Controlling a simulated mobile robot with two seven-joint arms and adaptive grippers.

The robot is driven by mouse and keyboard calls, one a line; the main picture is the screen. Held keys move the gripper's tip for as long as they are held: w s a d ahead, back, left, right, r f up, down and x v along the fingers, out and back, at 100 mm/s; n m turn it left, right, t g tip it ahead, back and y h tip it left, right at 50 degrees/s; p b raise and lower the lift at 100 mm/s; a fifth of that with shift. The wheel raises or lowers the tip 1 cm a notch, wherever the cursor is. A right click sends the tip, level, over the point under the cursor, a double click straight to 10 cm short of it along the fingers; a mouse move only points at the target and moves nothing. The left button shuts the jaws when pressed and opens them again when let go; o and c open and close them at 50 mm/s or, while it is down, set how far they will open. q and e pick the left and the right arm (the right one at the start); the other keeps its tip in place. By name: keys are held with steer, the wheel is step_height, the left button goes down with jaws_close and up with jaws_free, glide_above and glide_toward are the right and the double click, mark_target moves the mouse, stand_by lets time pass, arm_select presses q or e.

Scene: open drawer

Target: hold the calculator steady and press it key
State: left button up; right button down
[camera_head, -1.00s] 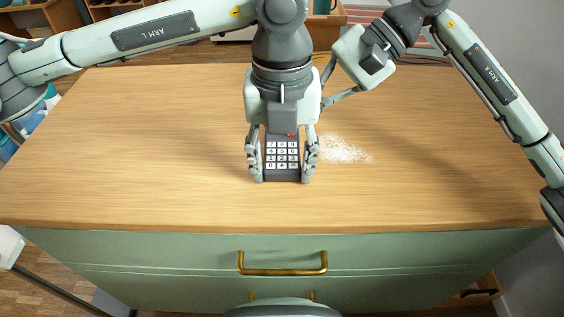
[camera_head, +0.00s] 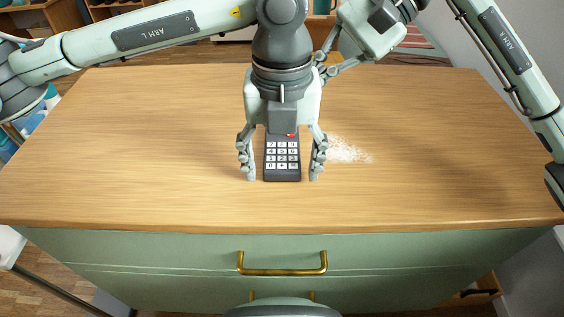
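The dark calculator (camera_head: 282,158) with white keys and a red spot near its top lies on the wooden top, around the middle. My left gripper (camera_head: 280,174) hangs over it from above, with one finger on each side. Its fingers are open, with a narrow gap of wood between each finger and the calculator. The gripper's palm hides the calculator's upper end. My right gripper (camera_head: 328,66) is behind and to the right, near the far edge of the top, partly hidden by my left wrist. Its fingers look apart, with nothing seen between them.
The wooden top (camera_head: 150,160) is mostly clear. A patch of white powder (camera_head: 350,151) lies just right of the calculator. Below is a green drawer front with a brass handle (camera_head: 282,271). A grey wall stands at the right.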

arm_select(q)
steer(key=shift+r, duration=0.1)
step_height(320, 180, up, 12)
stand_by(0.6)
